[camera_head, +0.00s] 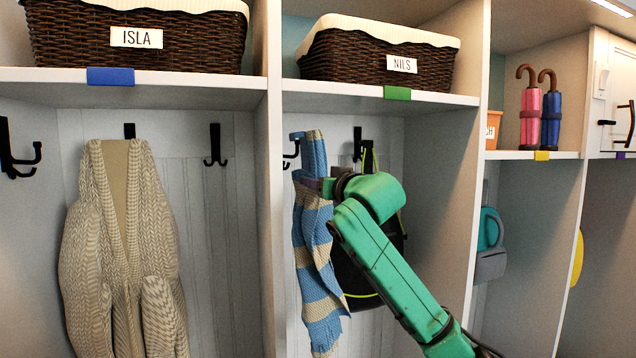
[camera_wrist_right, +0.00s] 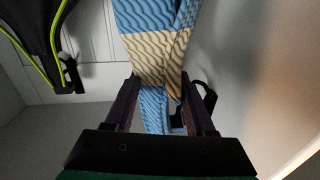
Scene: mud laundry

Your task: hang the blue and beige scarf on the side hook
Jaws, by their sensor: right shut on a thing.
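The blue and beige striped scarf (camera_head: 322,301) hangs down in the middle cubby, near its left wall, in the head view. My right gripper (camera_head: 312,184) is shut on the scarf below its upper end. In the right wrist view the scarf (camera_wrist_right: 152,55) runs between the two fingers of the gripper (camera_wrist_right: 160,108). The dark side hook (camera_head: 292,152) shows just left of the scarf's upper part. A dark hook also shows beside a finger in the wrist view (camera_wrist_right: 208,98). I cannot tell whether the scarf touches the hook. My left gripper is not in view.
A black bag with lime trim (camera_head: 352,272) hangs from a back hook (camera_head: 358,140), partly behind my arm. The NILS basket (camera_head: 378,58) stands on the shelf above. A divider (camera_head: 270,200) separates the left cubby, where a beige cardigan (camera_head: 125,260) hangs.

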